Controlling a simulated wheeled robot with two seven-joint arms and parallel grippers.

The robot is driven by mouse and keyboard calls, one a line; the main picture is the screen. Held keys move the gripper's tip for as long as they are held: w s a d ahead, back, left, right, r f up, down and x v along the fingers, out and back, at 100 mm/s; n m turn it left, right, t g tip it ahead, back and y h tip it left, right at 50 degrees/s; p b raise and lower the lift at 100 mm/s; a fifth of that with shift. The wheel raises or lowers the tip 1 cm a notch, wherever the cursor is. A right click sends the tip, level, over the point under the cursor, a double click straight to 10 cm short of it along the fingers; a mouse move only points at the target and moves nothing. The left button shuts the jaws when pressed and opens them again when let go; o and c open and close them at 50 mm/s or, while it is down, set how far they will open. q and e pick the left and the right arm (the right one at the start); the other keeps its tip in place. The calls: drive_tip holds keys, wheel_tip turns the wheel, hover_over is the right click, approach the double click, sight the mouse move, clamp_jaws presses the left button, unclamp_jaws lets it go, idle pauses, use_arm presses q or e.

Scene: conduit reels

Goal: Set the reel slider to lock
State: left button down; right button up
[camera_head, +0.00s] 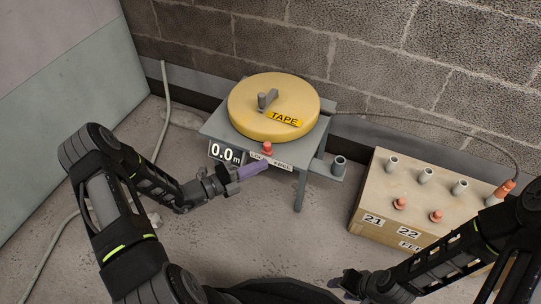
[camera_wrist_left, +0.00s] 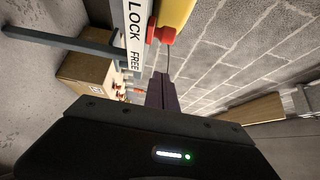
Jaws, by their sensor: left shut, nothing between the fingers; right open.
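The yellow tape reel (camera_head: 255,120) sits on a grey stand (camera_head: 218,128). A red slider knob (camera_head: 267,148) stands at the stand's front edge, above the white LOCK/FREE label (camera_head: 272,161). In the left wrist view the red knob (camera_wrist_left: 161,33) shows beside the label (camera_wrist_left: 135,40); I cannot tell exactly which setting it is at. My left gripper (camera_head: 266,165) is shut and empty, its purple fingers just in front of the label and below the knob. The fingers also show in the left wrist view (camera_wrist_left: 161,92). My right gripper (camera_head: 338,283) is open and empty, low at the front.
A 0.0 m display (camera_head: 224,152) is on the stand's front left. A wooden box (camera_head: 365,208) with grey conduit stubs and orange caps stands at right. A cable (camera_head: 440,125) runs from the reel to an orange-tipped end (camera_head: 504,187). A block wall stands behind.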

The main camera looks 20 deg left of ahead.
use_arm(q)
drive_tip(key=shift+p+v, duration=0.35)
drive_tip(key=shift+v, duration=1.9)
